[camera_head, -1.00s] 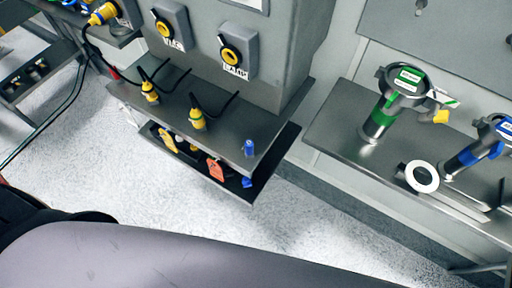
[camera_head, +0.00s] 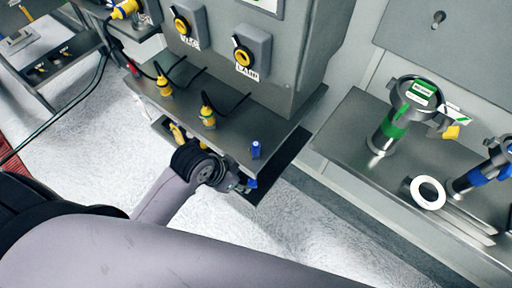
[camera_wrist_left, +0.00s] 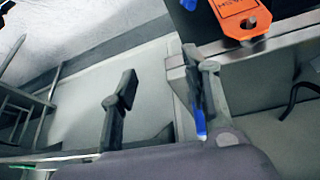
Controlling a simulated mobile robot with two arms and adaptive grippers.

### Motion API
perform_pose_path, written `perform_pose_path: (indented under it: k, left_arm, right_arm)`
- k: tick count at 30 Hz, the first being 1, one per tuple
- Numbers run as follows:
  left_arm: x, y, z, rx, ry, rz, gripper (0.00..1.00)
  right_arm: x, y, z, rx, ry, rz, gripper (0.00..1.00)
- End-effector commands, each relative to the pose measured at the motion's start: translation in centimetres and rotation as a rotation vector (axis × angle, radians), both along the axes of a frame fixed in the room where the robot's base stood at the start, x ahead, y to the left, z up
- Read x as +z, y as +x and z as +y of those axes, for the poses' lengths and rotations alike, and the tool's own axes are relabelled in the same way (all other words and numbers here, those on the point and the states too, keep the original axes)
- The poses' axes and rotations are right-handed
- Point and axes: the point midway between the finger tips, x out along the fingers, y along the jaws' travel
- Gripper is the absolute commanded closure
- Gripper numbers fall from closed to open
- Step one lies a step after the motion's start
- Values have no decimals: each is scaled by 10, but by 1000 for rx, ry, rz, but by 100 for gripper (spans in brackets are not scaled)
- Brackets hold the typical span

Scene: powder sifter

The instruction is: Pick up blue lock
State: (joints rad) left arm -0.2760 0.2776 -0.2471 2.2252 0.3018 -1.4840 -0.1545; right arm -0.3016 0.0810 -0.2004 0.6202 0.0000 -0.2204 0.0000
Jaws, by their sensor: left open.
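A small blue lock (camera_head: 251,183) shows at the right end of the lower tray in the head view, partly hidden beside my left gripper (camera_head: 234,182). That gripper is at the tray's front edge, close to the lock; contact cannot be told. In the left wrist view my left gripper (camera_wrist_left: 162,88) has its two fingers apart. A blue piece (camera_wrist_left: 200,122) shows partly behind the right finger, and a dark blue piece (camera_wrist_left: 188,4) is at the top edge. Which of them is the lock is unclear. My right gripper is not in view.
A blue upright piece (camera_head: 256,149) and two yellow plugs (camera_head: 208,117) stand on the upper shelf (camera_head: 232,135). An orange tag (camera_wrist_left: 240,16) lies near the gripper in the left wrist view. Green and blue sifter parts are on the right bench (camera_head: 345,135).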

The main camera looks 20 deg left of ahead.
Motion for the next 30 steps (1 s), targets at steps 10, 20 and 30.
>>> perform_pose_path:
  k: [10,20,30]
  left_arm:
    - [70,52,-22,-556,18,-66,57]
    - [144,103,29,-915,55,-30,57]
    - [164,113,43,-976,29,-21,57]
  right_arm:
    - [0,1,0,-1,0,-2,69]
    - [0,2,0,-2,0,-2,69]
    - [4,2,1,-2,1,-2,69]
